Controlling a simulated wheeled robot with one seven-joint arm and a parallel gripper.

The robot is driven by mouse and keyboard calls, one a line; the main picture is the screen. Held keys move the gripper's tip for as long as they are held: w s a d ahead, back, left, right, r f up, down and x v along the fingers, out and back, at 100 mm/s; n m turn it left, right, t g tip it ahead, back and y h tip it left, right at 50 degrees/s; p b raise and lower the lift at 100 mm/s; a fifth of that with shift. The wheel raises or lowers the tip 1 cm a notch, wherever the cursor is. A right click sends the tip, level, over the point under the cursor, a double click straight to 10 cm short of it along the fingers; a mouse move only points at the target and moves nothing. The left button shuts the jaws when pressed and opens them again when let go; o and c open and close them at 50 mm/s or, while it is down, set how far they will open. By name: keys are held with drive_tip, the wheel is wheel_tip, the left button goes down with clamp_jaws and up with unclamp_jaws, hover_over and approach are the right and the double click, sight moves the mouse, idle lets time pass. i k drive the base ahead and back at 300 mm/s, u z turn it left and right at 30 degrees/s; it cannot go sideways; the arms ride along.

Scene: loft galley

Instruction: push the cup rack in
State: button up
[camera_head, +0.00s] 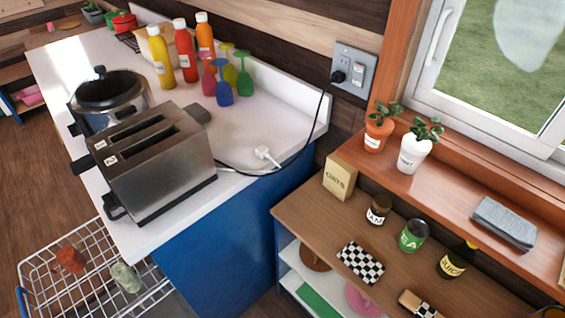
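A white wire rack (88,260) shows at the bottom left in the head view. It stands out from below the white counter, and the counter's edge hides part of it. A reddish item (70,260) and a pale greenish item (126,277) are in it. I cannot tell for sure that either is a cup. The rack's lower edge is cut off by the frame. My gripper is not in view.
The white counter (262,118) holds a steel toaster (160,170), a dark-lidded pot (112,95), bottles and coloured glasses. A wooden shelf unit (310,215) stands at the right below the window. Wooden floor (30,175) is open left of the counter.

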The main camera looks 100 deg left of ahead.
sight(19, 290)
drive_tip(key=u, duration=5.5)
drive_tip(key=i, duration=1.2)
drive_tip(key=z, duration=0.15)
